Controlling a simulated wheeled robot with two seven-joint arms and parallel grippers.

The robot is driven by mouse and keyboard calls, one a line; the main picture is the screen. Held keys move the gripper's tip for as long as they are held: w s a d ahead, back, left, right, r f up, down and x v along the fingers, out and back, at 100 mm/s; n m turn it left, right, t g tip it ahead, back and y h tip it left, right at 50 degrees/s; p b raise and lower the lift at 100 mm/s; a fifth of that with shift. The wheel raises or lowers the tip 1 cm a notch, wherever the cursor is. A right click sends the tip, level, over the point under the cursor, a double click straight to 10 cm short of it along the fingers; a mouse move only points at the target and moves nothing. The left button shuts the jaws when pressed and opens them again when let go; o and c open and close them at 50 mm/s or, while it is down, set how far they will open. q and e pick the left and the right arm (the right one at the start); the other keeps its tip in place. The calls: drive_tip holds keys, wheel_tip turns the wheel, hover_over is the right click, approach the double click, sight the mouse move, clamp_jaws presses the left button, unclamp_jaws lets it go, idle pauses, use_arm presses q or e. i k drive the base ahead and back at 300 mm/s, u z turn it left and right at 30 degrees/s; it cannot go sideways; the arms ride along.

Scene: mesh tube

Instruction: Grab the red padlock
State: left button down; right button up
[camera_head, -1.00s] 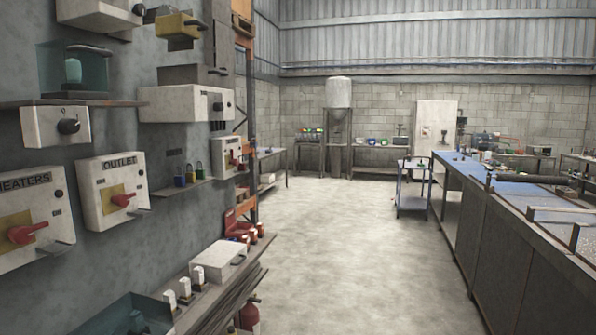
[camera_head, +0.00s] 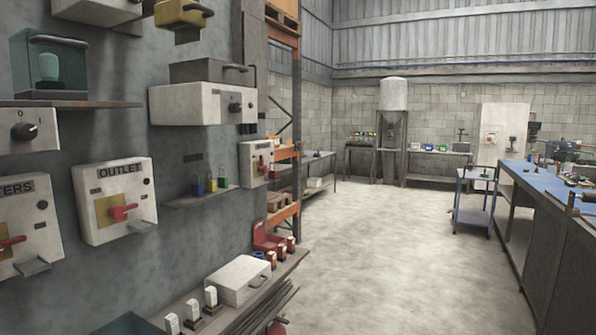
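I cannot make out a red padlock. On a small wall shelf (camera_head: 184,202) left of centre stand small padlocks: a blue one (camera_head: 197,187), a yellow one (camera_head: 211,184) and a green one (camera_head: 222,181). They stand upright in a row, some distance ahead on the left wall. Neither of my grippers is in view.
Wall boxes with red switches, including the OUTLET box (camera_head: 147,190), are on the near left. Below, a lower shelf holds a white case (camera_head: 240,279). A blue cart (camera_head: 474,199) and long workbench (camera_head: 575,235) are right. The middle floor (camera_head: 365,260) is clear.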

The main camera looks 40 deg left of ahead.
sight(272, 174)
drive_tip(key=u, duration=0.15)
drive_tip(key=i, duration=2)
drive_tip(key=u, duration=1.55)
drive_tip(key=i, duration=1.1)
drive_tip(key=u, duration=1.3)
drive_tip(key=i, duration=0.2)
drive_tip(key=u, duration=0.15)
